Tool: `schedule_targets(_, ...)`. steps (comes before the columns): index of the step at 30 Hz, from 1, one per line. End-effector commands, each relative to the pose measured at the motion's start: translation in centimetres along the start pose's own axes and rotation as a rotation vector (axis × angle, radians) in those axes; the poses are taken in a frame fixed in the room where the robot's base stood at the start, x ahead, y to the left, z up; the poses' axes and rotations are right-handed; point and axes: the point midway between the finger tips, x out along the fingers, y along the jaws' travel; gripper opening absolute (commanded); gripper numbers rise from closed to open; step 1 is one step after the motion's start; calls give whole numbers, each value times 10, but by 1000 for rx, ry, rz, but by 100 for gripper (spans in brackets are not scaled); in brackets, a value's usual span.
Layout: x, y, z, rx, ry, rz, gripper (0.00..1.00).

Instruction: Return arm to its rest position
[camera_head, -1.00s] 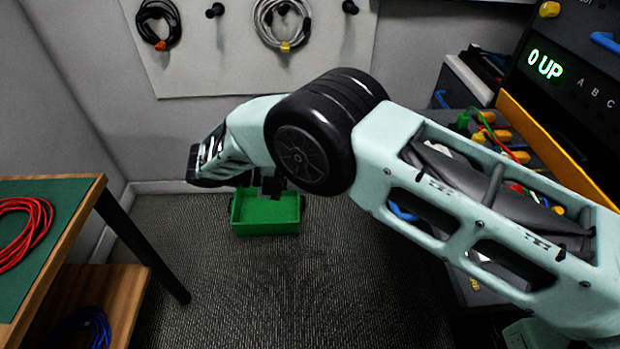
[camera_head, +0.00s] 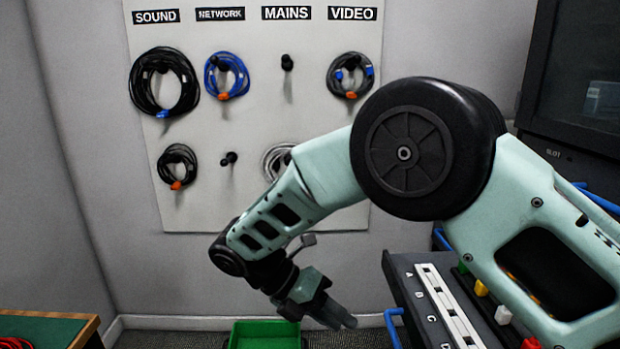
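My arm reaches from the right edge across the picture, bent at a large black joint. My gripper (camera_head: 340,318) hangs at its end, pointing down and to the right, in front of the wall and a little right of the green bin. Its fingers look close together, but the gap between them is too small to judge. I see no cable in it.
A pegboard (camera_head: 240,130) labelled SOUND, NETWORK, MAINS and VIDEO holds several coiled cables. A green bin (camera_head: 264,328) is on the floor. A table corner (camera_head: 50,325) is at lower left. A dark bench (camera_head: 415,290) with a lettered strip is at right.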

Motion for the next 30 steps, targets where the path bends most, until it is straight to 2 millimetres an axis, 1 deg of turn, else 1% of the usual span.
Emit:
schedule_targets(1,-6,-23,1,88,57,52,34)
schedule_targets(5,-13,-66,-11,341,215,159,34)
schedule_targets(9,-18,-114,-28,630,397,232,34)
schedule_targets(14,-16,-166,-51,984,613,267,34)
schedule_targets(15,-14,-178,-57,1076,669,270,34)
schedule_targets(18,-7,-204,-70,1297,799,262,34)
schedule_targets(21,2,-223,-80,1487,909,246,34)
schedule_targets(24,10,-235,-86,1626,990,230,34)
schedule_targets(27,16,-241,-90,1707,1036,215,34)
schedule_targets(30,18,-243,-92,1738,1054,210,34)
